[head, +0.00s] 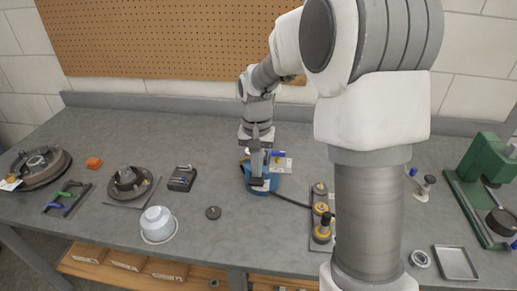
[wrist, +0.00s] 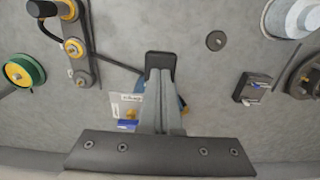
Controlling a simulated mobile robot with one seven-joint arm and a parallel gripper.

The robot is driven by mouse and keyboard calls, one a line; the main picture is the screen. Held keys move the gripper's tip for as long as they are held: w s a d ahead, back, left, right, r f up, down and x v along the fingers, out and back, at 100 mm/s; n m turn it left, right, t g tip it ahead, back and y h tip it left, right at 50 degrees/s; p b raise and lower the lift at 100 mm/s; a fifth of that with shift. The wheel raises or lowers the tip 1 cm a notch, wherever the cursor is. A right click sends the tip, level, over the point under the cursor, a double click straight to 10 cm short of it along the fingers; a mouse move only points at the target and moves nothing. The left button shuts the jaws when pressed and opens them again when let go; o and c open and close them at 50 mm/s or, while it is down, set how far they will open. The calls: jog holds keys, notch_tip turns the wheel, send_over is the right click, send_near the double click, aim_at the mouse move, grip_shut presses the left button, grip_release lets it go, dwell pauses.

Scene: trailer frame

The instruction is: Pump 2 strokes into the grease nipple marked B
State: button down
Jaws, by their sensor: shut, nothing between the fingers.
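My gripper (head: 259,187) is shut and empty, pointing down over a blue device (head: 273,182) that it partly hides. A dark hose (head: 290,201) runs from the device towards a grey plate (head: 315,240) carrying several yellow-ringed round fittings (head: 321,208). A black cylindrical part (wrist: 42,9) sits at one fitting. No letter B is readable.
Left of the gripper are a dark disc (head: 213,212), a white pot (head: 157,224), a small black box (head: 182,178) and a hub (head: 129,181). A green press (head: 482,180) and a metal tray (head: 456,263) stand right. My arm hides part of the right bench.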

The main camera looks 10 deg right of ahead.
notch_tip(320, 180, up, 11)
jog(key=p, duration=0.8)
jog(key=shift+w+d, duration=0.2)
jog(key=shift+w, duration=0.2)
jog(key=s+r+n+t, duration=0.2)
jog(key=s+r+t, duration=0.1)
jog(key=s+r, duration=0.75)
jog(key=s+n+t, duration=0.2)
jog(key=s, duration=1.1)
jog(key=shift+r+n+t, duration=0.3)
jog(key=shift+r, duration=0.1)
dwell(0.6)
